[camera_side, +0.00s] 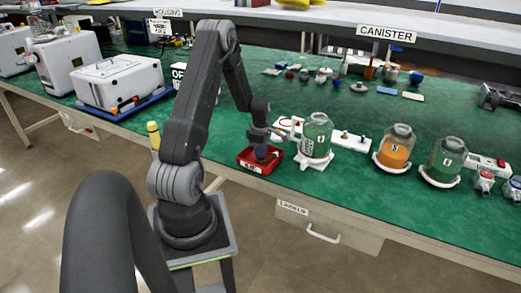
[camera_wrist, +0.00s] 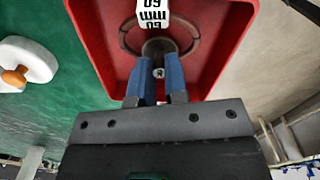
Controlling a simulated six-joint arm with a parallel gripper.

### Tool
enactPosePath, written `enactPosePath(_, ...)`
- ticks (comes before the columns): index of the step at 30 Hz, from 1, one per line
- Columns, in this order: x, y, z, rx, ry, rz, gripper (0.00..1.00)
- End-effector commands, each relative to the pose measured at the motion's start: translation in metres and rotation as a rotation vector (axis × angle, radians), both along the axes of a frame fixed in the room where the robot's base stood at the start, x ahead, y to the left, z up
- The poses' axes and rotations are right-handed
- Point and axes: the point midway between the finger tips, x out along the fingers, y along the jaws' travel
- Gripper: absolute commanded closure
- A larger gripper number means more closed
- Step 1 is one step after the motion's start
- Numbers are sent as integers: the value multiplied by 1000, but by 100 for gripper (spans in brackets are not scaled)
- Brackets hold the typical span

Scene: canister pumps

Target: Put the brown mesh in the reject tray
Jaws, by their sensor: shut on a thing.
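The red reject tray (camera_side: 243,164) sits on the green bench top near its front edge, below my gripper (camera_side: 262,152). The tray's red floor and walls (camera_wrist: 222,65) fill the middle of the wrist view. My gripper (camera_wrist: 158,75) reaches down into the tray, its two blue fingers shut on the middle of a round brown mesh part. The brown mesh (camera_wrist: 190,32) shows as a dark ring over the tray floor; whether it touches the floor is unclear. A white label with dark markings (camera_wrist: 156,12) covers part of it. In the side view the mesh is hidden.
A glass canister with green contents (camera_side: 317,137) stands on a white base just right of the tray. Orange (camera_side: 395,150) and green (camera_side: 445,163) canisters stand further right. Small parts lie at the back of the bench. A yellow bottle (camera_side: 153,136) stands left of my arm.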

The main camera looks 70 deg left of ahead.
Motion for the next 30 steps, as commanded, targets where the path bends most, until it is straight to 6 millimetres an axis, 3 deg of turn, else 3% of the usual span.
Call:
enactPosePath(1, 0, 0, -2, -1, 1, 0, 100)
enactPosePath(2, 0, 0, -2, 0, 0, 0, 84)
enactPosePath(9, 0, 0, -1, 0, 0, 0, 61)
enactPosePath(20, 0, 1, 7, 2, -2, 0, 61)
enactPosePath(30, 1, 1, 73, 5, -4, 0, 61)
